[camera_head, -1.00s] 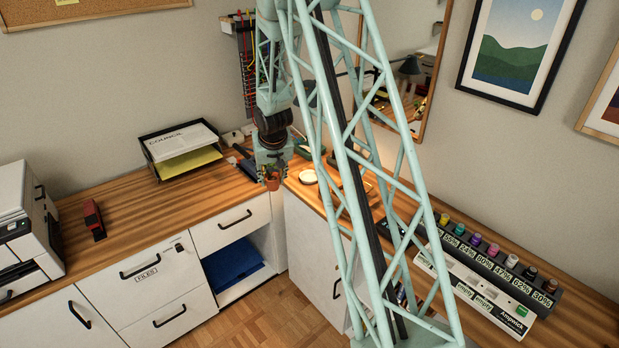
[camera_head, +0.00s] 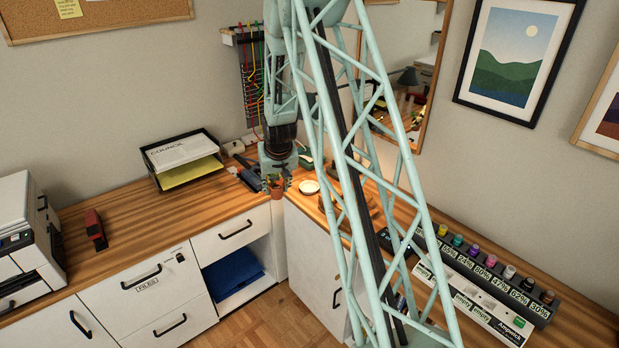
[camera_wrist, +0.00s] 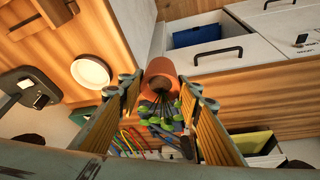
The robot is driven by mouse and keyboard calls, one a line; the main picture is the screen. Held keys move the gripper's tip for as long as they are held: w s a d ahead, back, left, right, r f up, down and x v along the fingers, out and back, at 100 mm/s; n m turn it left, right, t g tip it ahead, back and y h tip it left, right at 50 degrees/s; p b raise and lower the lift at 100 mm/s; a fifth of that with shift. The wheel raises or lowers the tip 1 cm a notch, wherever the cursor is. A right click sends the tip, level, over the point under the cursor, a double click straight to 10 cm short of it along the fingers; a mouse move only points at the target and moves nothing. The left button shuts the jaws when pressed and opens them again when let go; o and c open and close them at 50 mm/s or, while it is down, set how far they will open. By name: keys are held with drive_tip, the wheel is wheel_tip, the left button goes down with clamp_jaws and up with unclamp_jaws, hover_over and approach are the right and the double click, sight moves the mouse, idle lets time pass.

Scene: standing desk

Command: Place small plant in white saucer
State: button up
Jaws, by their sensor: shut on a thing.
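The small plant, in a terracotta pot with green leaf tips, is in my gripper (camera_wrist: 165,108). The pot (camera_wrist: 160,72) shows between the two fingers in the wrist view, with its leaves toward the camera. In the head view the pot (camera_head: 277,191) hangs below my gripper (camera_head: 276,180), near the inner corner of the desk. The white saucer (camera_head: 309,187) lies on the wooden desk just right of the pot. It also shows in the wrist view (camera_wrist: 91,71), left of the pot and apart from it. It looks empty.
A paper tray (camera_head: 182,160) stands at the back left. A stapler-like red item (camera_head: 95,229) and a printer (camera_head: 28,240) are farther left. A black lamp base (camera_wrist: 28,88) is beside the saucer. Below the desk edge is an open drawer-like compartment with a blue item (camera_head: 233,272).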

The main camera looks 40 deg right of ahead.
drive_tip(key=shift+d+r+p, duration=0.1)
drive_tip(key=shift+d+p, duration=0.25)
drive_tip(key=shift+d, duration=0.05)
drive_tip(key=shift+d+f+b, duration=0.25)
drive_tip(key=shift+d+b, duration=0.15)
drive_tip(key=shift+b, duration=0.15)
drive_tip(key=d+b, duration=0.2)
drive_tip(key=d, duration=0.4)
drive_tip(key=d+b, duration=0.1)
drive_tip(key=d, duration=0.6)
drive_tip(key=shift+s+d+r+b, duration=0.15)
drive_tip(key=shift+s+b, duration=0.05)
drive_tip(key=shift+b, duration=0.2)
drive_tip(key=shift+d, duration=0.1)
drive_tip(key=shift+d, duration=0.55)
drive_tip(key=shift+f+b, duration=0.65)
drive_tip(key=shift+f, duration=1.1)
drive_tip(key=shift+f, duration=0.2)
drive_tip(key=o, duration=0.9)
